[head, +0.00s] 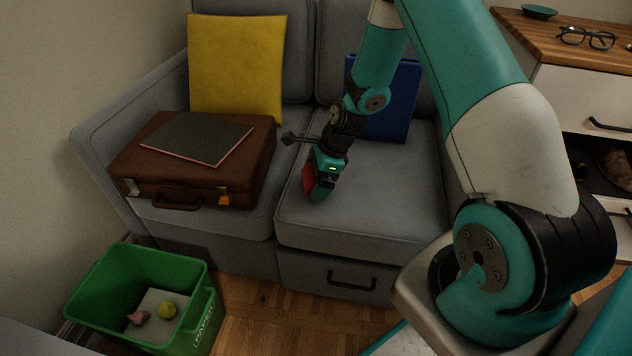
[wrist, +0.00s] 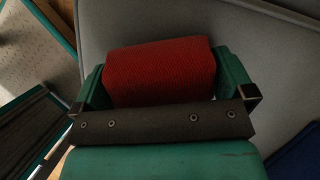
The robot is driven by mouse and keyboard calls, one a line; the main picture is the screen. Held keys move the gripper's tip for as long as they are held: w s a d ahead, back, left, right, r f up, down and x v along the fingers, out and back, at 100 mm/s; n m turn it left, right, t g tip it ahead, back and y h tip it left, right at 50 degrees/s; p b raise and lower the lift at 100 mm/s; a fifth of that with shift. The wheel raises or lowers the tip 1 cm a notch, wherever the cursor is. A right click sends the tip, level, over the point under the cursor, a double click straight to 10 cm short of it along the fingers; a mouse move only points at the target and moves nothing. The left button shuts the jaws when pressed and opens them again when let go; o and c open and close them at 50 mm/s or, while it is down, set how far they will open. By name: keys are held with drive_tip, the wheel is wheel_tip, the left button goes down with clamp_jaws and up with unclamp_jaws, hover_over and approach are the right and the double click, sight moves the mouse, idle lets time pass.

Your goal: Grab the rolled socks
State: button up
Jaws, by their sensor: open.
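The rolled socks (wrist: 160,70) are a red knitted bundle, seen close up in the wrist view on the grey sofa seat. In the head view, a red patch of them (head: 308,178) shows beside my gripper (head: 320,188), near the front of the right seat cushion. In the wrist view my gripper (wrist: 163,78) is open, with one green finger at each side of the socks. The socks sit between the fingers. I cannot tell whether the fingers touch them. The gripper's dark crossbar hides the near edge of the socks.
A brown briefcase (head: 240,178) with a dark folder (head: 195,137) on top lies on the left seat (head: 262,215). A green bin (head: 130,325) stands on the floor. The right seat's right side is clear.

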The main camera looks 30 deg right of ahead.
drive_tip(key=c, duration=0.6)
drive_tip(key=shift+r, duration=0.1)
wheel_tip(320, 180, up, 20)
drive_tip(key=p, duration=0.7)
